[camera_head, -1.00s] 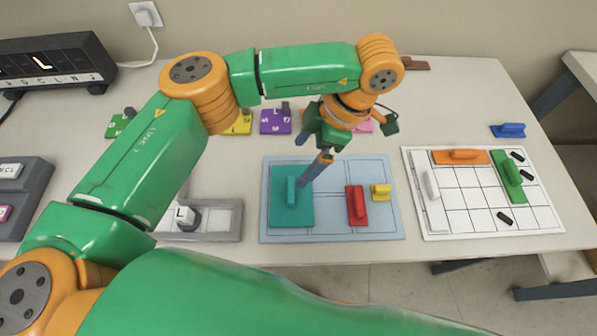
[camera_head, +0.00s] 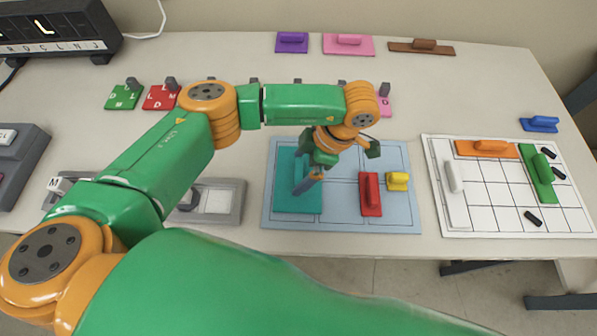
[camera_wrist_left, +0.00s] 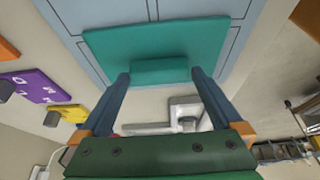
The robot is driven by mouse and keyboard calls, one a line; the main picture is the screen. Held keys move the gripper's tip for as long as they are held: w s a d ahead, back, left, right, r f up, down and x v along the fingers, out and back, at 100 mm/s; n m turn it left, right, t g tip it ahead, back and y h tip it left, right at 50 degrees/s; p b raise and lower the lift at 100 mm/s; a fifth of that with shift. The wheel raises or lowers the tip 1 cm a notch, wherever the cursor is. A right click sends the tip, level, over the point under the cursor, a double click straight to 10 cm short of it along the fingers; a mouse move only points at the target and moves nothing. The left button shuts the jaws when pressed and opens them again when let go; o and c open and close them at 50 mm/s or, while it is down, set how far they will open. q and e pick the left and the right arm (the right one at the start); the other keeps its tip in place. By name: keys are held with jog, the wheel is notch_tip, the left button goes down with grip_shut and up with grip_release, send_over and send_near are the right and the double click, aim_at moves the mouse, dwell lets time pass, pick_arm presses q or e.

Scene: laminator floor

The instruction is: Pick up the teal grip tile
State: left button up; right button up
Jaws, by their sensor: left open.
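The teal grip tile (camera_head: 288,203) lies flat on the left part of the light blue board (camera_head: 340,226). My left gripper (camera_head: 307,186) is over it in the head view, its fingers partly hiding the tile and its raised grip. In the left wrist view the tile (camera_wrist_left: 155,42) is ahead, with its bar-shaped grip (camera_wrist_left: 160,71) across the gap between the two open fingertips (camera_wrist_left: 160,77). The gripper is empty; whether the fingers touch the grip I cannot tell. My right gripper is not in view.
A red tile (camera_head: 371,205) and a yellow tile (camera_head: 397,182) lie on the same board, right of the teal tile. A white grid board (camera_head: 490,220) with orange and green tiles is further right. A grey tray (camera_head: 236,205) stands left of the blue board.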

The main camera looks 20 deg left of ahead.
pick_arm(q)
jog(key=c, duration=1.5)
